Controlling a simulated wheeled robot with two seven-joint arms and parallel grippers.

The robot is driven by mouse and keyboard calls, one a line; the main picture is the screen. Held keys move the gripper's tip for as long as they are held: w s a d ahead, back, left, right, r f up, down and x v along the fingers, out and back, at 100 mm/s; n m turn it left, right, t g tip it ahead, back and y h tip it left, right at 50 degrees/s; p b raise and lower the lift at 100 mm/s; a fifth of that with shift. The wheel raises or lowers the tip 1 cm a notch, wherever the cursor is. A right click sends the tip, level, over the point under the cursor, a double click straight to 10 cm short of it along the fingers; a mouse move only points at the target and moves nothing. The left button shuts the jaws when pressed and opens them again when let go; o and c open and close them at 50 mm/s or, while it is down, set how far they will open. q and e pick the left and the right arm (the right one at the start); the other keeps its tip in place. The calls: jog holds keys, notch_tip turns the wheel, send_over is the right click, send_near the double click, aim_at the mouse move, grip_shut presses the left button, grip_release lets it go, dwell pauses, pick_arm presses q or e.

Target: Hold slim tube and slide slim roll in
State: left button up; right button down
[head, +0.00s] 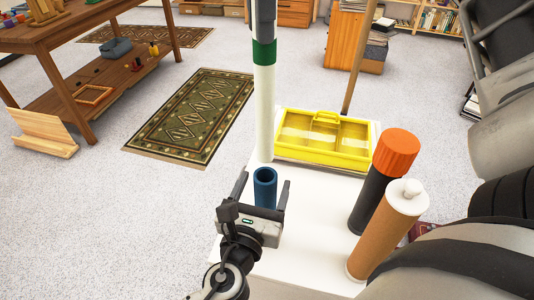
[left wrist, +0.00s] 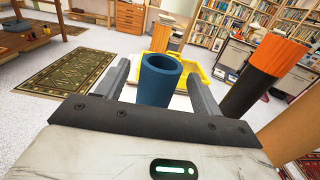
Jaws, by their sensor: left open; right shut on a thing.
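The slim tube is a dark blue, open-topped tube (head: 265,190) standing upright on the white table. My left gripper (head: 262,186) is open, with one finger on each side of the tube. The left wrist view also shows the tube (left wrist: 160,80) between the fingers, with gaps visible beside it. The slim roll (head: 264,115) is long and white with a green band near its top, hanging upright. My right gripper (head: 263,30) is shut on its upper end at the top edge of the head view. The roll's lower end appears just above and behind the tube's mouth; I cannot tell the depth between them.
A yellow tray (head: 350,157) lies at the table's back. A black tube with an orange cap (head: 397,150) and a brown tube with a white cap (head: 385,235) stand at right. The white tabletop (head: 320,215) is clear in the middle. A patterned rug (head: 195,112) lies on the floor.

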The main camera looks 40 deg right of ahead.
aim_at(267, 174)
pick_arm(q)
jog(key=shift+x, duration=1.9)
jog(key=c, duration=1.2)
pick_arm(e)
jog(key=m, duration=0.6)
jog(key=shift+w+d, duration=0.1)
